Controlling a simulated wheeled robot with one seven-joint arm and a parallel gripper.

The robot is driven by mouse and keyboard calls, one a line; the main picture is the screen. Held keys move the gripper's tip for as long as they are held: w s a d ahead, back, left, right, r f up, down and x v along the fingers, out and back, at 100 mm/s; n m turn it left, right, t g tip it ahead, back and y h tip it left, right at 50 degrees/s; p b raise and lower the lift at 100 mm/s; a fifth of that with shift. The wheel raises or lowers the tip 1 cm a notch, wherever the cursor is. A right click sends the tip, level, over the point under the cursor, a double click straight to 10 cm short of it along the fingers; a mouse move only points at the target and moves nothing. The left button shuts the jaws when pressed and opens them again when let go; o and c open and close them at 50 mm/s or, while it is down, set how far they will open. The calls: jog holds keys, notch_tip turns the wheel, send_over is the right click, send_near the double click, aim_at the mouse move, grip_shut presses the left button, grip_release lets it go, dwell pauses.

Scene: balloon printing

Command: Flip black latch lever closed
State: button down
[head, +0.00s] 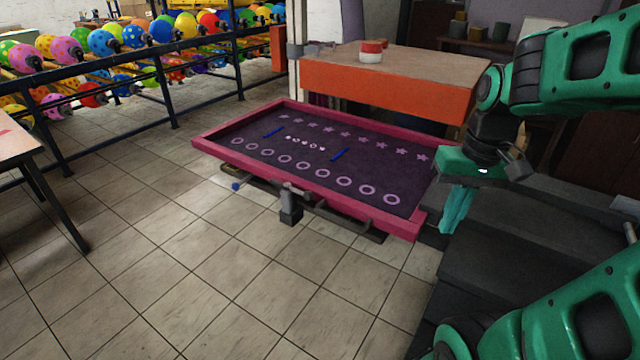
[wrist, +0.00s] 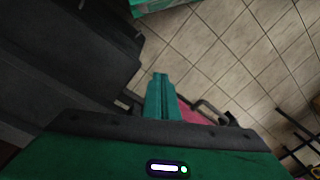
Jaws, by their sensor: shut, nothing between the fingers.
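A pink-framed screen (head: 420,222) with a dark printed surface stands low in the middle of the head view. Along its front edge are a dark upright block with a grey top (head: 290,207), a curved bar (head: 345,215) and a thin rod with a blue knob (head: 236,186). I cannot tell for sure which is the black latch lever. My gripper (head: 455,212) points down just right of the frame's near right corner, its teal fingers together and empty. In the wrist view my gripper (wrist: 160,82) is apart from the pink frame (wrist: 192,116) and a dark curved bar (wrist: 208,106).
An orange-fronted table (head: 385,90) with a red-and-white round item (head: 371,51) stands behind the screen. Racks of colourful balloons (head: 130,40) line the back left. A wooden table (head: 20,145) is at the left edge. The tiled floor (head: 190,270) in front is clear.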

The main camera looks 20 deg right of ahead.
jog(key=w+a+n+y, duration=0.2)
jog(key=w+n, duration=0.1)
jog(key=w, duration=0.7)
jog(key=w+a+n+y, duration=0.2)
jog(key=w+n, duration=0.2)
jog(key=w, duration=0.6)
jog(key=w+a+n+t+y, duration=0.1)
jog(key=w+a+n+y, duration=0.1)
jog(key=w, duration=0.8)
jog(key=shift+w+a+r+n, duration=0.2)
jog(key=shift+r+n, duration=0.25)
jog(key=shift+n, duration=0.35)
jog(key=shift+s+a+f, duration=0.1)
send_near(322, 195)
jog(key=w+f, duration=0.1)
jog(key=w+a+f, duration=0.1)
jog(key=w+f, duration=0.1)
jog(key=shift+a, duration=0.3)
jog(key=a, duration=0.2)
jog(key=s+a+f, duration=0.1)
jog(key=shift+f, duration=0.1)
jog(key=shift+s+a+f, duration=0.15)
jog(key=shift+s+a, duration=0.05)
jog(key=shift+a, duration=0.3)
jog(key=shift+s, duration=0.1)
